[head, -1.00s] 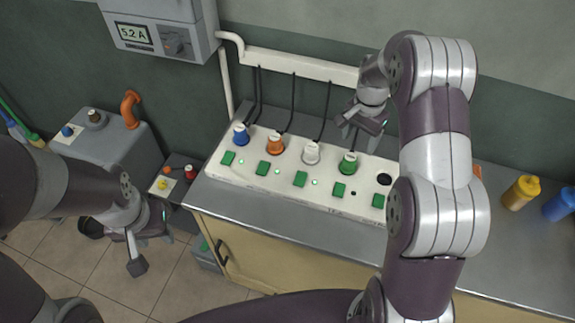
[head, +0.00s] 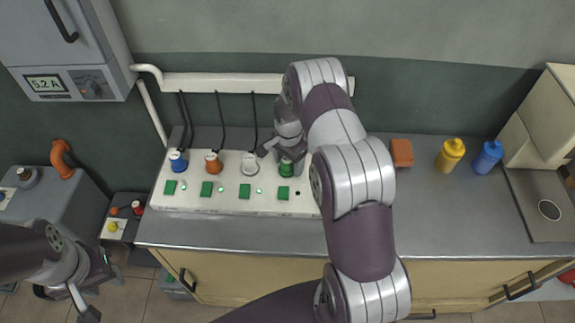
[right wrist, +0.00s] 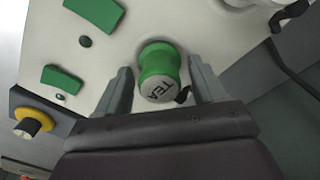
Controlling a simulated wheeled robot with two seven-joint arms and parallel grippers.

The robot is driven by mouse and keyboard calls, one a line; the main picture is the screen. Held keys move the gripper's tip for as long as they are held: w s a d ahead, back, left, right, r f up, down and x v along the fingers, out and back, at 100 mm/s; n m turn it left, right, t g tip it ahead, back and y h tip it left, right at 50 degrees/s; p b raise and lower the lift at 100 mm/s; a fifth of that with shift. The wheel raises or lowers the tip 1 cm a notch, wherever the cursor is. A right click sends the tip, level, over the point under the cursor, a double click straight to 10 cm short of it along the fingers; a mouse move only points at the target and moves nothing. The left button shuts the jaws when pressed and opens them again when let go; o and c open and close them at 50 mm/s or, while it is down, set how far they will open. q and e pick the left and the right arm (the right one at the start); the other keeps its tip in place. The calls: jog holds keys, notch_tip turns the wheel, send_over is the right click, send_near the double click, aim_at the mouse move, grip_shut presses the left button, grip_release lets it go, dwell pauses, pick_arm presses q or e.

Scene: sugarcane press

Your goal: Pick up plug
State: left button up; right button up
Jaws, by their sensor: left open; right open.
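Several plugs stand in a white power strip (head: 230,203) on the counter: a blue plug (head: 178,162), an orange plug (head: 213,163), a white plug (head: 250,165) and a green plug (head: 287,167). Gaps show between the fingers and the plug. In the head view my right arm partly hides the plug and the strip's right end. My left gripper (head: 85,300) is open and empty at lower left, away from the strip.
Black cords hang from a white wall duct (head: 215,83) behind the plugs. An orange-brown block (head: 402,152), a yellow bottle (head: 450,155) and a blue bottle (head: 488,157) stand on the counter at right. The counter front (head: 440,235) is clear.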

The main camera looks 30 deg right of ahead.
jog(key=shift+a, duration=0.15)
jog(key=shift+c, duration=0.6)
jog(key=c, duration=1)
jog(key=shift+c, duration=0.2)
